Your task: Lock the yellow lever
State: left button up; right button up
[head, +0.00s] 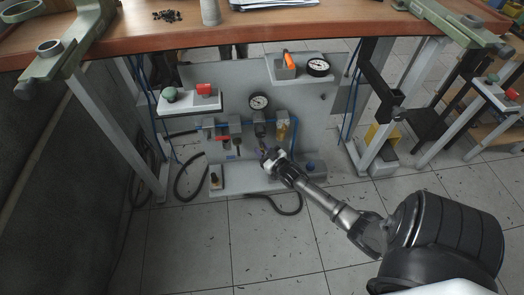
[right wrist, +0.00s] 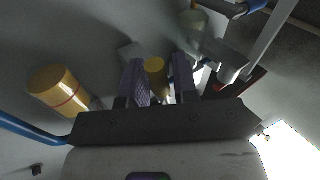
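In the right wrist view a yellow rounded piece (right wrist: 156,70), which looks like the yellow lever's end, shows between the two purple fingers of my right gripper (right wrist: 160,80). The fingers stand apart on either side of it, and I cannot tell whether they touch it. In the head view my right gripper (head: 266,155) reaches the lower middle of the grey pneumatic panel (head: 316,112), below the round gauge, and hides the lever there. My left gripper is not in view.
A yellow cylinder with a red line (right wrist: 60,90) stands beside the fingers. On the panel are a gauge (head: 259,102), a red lever (head: 224,139) and blue tubing. A shelf with a red button (head: 204,89) is at left. The wooden workbench (head: 240,29) overhangs the panel.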

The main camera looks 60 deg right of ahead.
grip_shut()
jog(key=shift+w+a+m, duration=0.1)
jog(key=shift+m, duration=0.4)
jog(key=shift+a+m+t, duration=0.1)
jog(key=shift+m+t, duration=0.3)
jog(key=shift+t, duration=0.1)
grip_release()
jog(key=shift+w, duration=0.1)
jog(key=shift+p, duration=0.35)
